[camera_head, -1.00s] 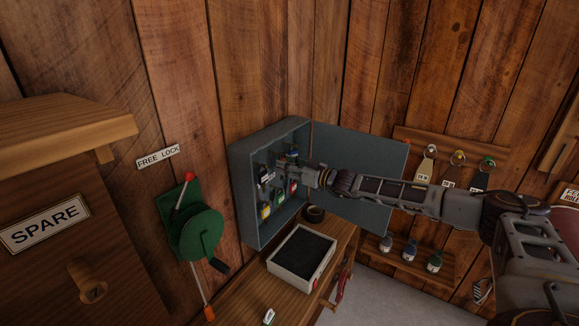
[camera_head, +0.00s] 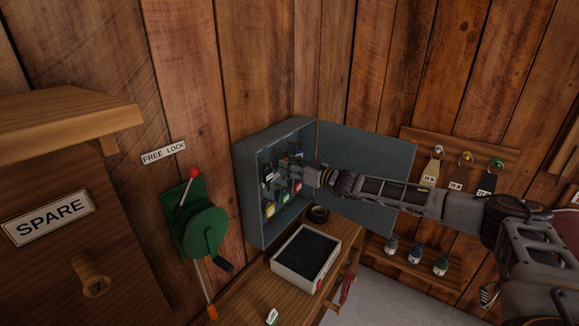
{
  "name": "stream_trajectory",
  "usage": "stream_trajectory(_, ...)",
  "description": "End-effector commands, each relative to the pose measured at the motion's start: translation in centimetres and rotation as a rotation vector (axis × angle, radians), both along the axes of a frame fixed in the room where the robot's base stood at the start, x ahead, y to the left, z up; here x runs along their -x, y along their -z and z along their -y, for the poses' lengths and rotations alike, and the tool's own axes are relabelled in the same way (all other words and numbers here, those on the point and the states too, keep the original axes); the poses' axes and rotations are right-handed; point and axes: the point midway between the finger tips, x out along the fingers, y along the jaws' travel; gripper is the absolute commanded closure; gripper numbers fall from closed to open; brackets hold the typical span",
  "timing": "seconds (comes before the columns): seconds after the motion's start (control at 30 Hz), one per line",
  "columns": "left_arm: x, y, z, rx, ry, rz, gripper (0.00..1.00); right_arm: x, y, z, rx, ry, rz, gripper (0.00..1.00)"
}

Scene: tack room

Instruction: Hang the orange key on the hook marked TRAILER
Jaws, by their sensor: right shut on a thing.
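The grey key cabinet (camera_head: 250,200) hangs on the plank wall with its door (camera_head: 385,155) open to the right. I cannot pick out the orange key, and the hook labels, TRAILER included, are too small to read. My left gripper is not in view.
A grey tray (camera_head: 305,260) with a dark lining and a dark roll (camera_head: 318,213) stand on the wooden bench (camera_head: 245,295) below. A green crank winch (camera_head: 203,228) is on the wall left of the cabinet.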

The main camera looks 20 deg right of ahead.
Motion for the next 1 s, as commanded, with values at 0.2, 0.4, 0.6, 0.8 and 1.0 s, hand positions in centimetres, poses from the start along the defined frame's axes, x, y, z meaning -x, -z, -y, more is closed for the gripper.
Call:
stream_trajectory(0.2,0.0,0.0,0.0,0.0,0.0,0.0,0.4,0.0,0.0,0.0,0.0,0.0,0.0,0.57)
stream_trajectory(0.4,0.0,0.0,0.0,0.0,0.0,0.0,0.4,0.0,0.0,0.0,0.0,0.0,0.0,0.4)
stream_trajectory(0.6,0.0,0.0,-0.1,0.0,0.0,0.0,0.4,0.0,0.0,0.0,0.0,0.0,0.0,0.4)
stream_trajectory(0.8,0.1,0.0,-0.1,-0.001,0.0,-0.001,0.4,0.2,0.0,0.2,0.0,0.0,0.0,0.4)
stream_trajectory(1.0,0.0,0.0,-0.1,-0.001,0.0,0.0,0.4,1.0,0.0,0.7,-0.001,0.001,-0.001,0.4)
